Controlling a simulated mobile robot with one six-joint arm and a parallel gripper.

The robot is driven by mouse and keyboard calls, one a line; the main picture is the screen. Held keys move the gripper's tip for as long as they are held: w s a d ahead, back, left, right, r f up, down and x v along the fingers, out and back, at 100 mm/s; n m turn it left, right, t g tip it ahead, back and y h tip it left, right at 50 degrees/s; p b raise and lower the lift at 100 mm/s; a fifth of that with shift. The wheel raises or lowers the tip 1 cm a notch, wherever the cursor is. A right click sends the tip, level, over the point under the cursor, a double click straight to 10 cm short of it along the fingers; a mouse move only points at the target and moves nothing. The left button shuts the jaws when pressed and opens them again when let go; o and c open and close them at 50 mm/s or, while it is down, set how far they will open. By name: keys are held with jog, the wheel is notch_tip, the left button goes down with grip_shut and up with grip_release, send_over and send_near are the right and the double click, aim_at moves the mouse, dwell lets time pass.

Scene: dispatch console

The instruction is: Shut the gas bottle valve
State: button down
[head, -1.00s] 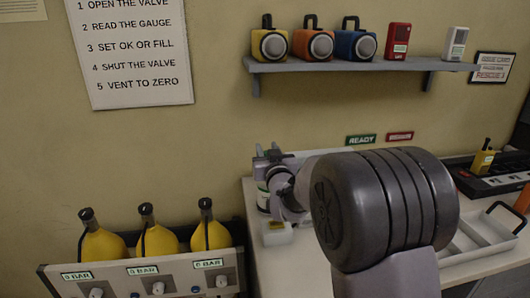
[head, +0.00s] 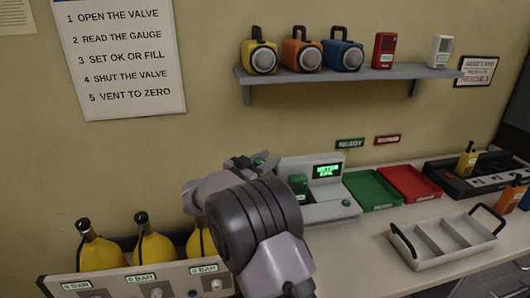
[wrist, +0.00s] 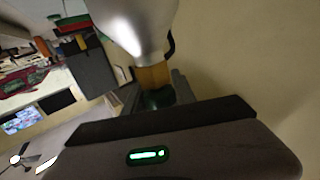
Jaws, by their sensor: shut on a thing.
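Several yellow gas bottles with dark tops stand in a rack at lower left of the head view: left (head: 98,252), middle (head: 155,250), and right (head: 195,243), partly hidden by my arm. In the head view my gripper is at the far end of my arm, beyond the bottles.
A console (head: 330,200) with a lit green screen stands on the bench. Right of it are a green tray (head: 372,190), a red tray (head: 410,182) and a divided grey tray (head: 440,240). A shelf (head: 350,76) above holds several lamps and boxes.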

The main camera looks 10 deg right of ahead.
jog(key=m+g+h+p, duration=0.1)
jog(key=g, duration=0.1)
jog(key=m+g+h+p, duration=0.1)
jog(key=m+g, duration=0.1)
jog(key=s+m+g+h+p, duration=0.1)
jog(key=g, duration=0.1)
jog(key=shift+d+r+m+g, duration=0.1)
jog(key=shift+d+m+g, duration=0.2)
jog(key=shift+m+g, duration=0.3)
jog(key=shift+g, duration=0.1)
jog(key=c, duration=1)
grip_release()
jog(key=shift+s, duration=0.1)
